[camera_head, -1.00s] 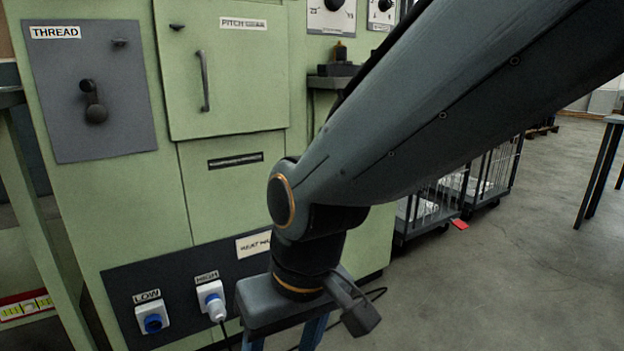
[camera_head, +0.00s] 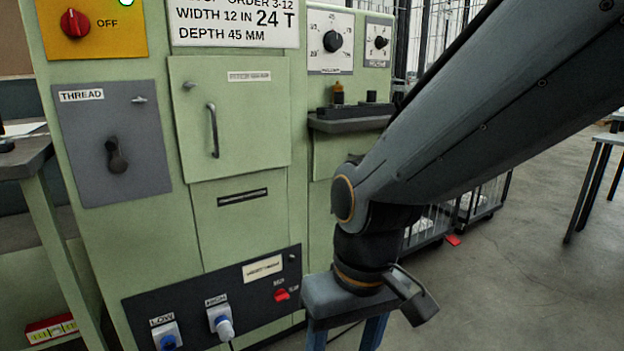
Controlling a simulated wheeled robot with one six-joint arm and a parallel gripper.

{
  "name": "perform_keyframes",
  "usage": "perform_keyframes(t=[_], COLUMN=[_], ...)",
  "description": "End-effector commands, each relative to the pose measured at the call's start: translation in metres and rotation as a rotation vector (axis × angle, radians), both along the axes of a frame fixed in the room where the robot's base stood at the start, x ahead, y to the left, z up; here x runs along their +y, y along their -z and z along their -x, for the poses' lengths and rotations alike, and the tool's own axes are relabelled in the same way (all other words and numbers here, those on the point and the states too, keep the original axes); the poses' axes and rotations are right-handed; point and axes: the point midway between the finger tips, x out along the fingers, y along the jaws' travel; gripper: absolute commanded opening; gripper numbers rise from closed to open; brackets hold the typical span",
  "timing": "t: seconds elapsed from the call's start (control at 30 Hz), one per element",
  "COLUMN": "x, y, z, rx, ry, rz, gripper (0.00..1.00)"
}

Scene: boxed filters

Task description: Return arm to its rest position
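My arm (camera_head: 480,110) reaches in from the upper right and bends down at a joint with an orange ring. My gripper (camera_head: 345,338) hangs below the dark wrist at the bottom of the head view, pointing down. Its two blue fingers stand apart with floor and a cable visible between them. The fingertips are cut off by the lower picture edge. I see nothing held between the visible parts of the fingers. The gripper is in front of the lower right part of the green machine (camera_head: 140,240).
The machine carries a THREAD panel (camera_head: 115,140), a handled door (camera_head: 235,115), a dark socket panel (camera_head: 245,290) and a small shelf (camera_head: 350,123). A side table (camera_head: 25,158) stands at left, wire carts (camera_head: 485,200) behind my arm.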

Motion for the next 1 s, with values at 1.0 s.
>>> perform_keyframes(t=[1.0], x=[-0.137], y=[-0.183], z=[0.017], rx=[0.037], ry=[0.360], rz=[0.082], gripper=[0.57])
